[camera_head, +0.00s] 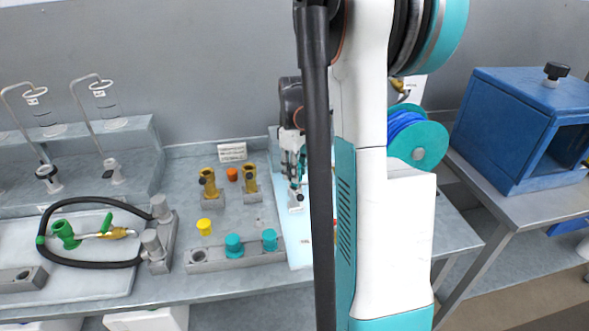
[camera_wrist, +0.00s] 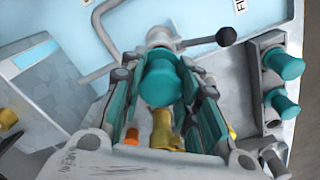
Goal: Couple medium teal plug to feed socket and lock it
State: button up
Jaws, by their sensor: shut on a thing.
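A teal plug (camera_wrist: 162,84) sits between the fingers of my gripper (camera_wrist: 160,90), which is shut on it in the wrist view. A grey metal socket fitting (camera_wrist: 160,36) with a lever ending in a black ball (camera_wrist: 226,37) lies just beyond the plug's far end. I cannot tell whether the plug is seated in it. In the head view my gripper (camera_head: 298,168) points down over the pale blue mat, partly hidden by my arm. Two other teal plugs, (camera_head: 234,245) and (camera_head: 270,240), stand in a grey rack (camera_head: 218,263), whose left hole is empty.
A bent grey rod (camera_wrist: 100,40) lies near the socket. A blue box (camera_head: 515,130) and a blue hose reel (camera_head: 410,135) are at the right.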

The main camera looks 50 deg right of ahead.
jog(key=shift+f, duration=0.15)
jog(key=shift+f+b, duration=0.8)
jog(key=shift+f, duration=0.3)
jog(key=shift+f, duration=0.35)
dwell(0.6)
jog(key=o, duration=1.2)
jog(key=shift+c, duration=0.2)
jog(key=shift+o, duration=0.2)
jog(key=shift+r+p, duration=2.5)
jog(key=shift+r, duration=1.45)
